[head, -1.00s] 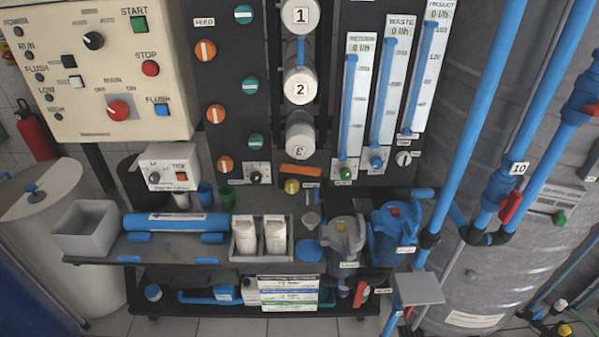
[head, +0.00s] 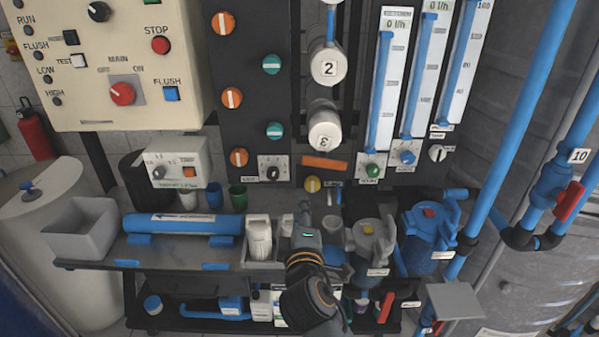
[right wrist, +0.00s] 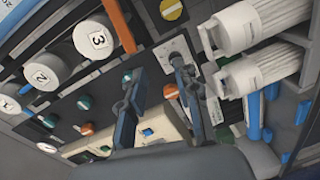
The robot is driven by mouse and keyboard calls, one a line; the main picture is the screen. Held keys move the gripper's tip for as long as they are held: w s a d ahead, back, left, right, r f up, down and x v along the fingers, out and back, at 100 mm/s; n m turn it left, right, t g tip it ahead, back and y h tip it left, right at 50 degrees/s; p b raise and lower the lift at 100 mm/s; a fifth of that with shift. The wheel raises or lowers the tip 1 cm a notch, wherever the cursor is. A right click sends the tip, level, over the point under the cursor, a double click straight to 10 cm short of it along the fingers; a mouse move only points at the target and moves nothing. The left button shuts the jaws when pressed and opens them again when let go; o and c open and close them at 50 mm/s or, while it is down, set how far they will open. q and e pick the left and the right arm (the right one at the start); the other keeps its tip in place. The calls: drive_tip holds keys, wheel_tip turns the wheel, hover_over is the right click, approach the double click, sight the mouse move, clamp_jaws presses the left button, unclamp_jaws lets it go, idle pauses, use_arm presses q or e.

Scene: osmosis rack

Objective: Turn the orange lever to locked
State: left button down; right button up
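The orange lever (head: 325,163) is a flat bar lying nearly level on the dark panel, below the white cylinder marked 3 and above a yellow knob (head: 312,184). In the right wrist view the lever (right wrist: 119,24) shows at the top, slanted by the camera's roll, with the yellow knob (right wrist: 171,9) to its right. My right gripper (head: 319,203) is below the lever and knob, apart from both. Its two fingers (right wrist: 156,72) are spread and empty in the right wrist view. My left gripper is not in view.

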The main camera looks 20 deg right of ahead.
sight(306, 162)
wheel_tip(306, 162, up, 4)
drive_tip(key=d+r+t, duration=0.1)
drive_tip(key=shift+h, duration=0.4)
drive_tip(key=x, duration=0.8)
drive_tip(key=p+x, duration=0.1)
drive_tip(key=x, duration=0.3)
drive_tip(key=shift+w+d+f, duration=0.15)
drive_tip(key=shift+w+f, duration=0.2)
drive_tip(key=shift+f, duration=0.05)
clamp_jaws()
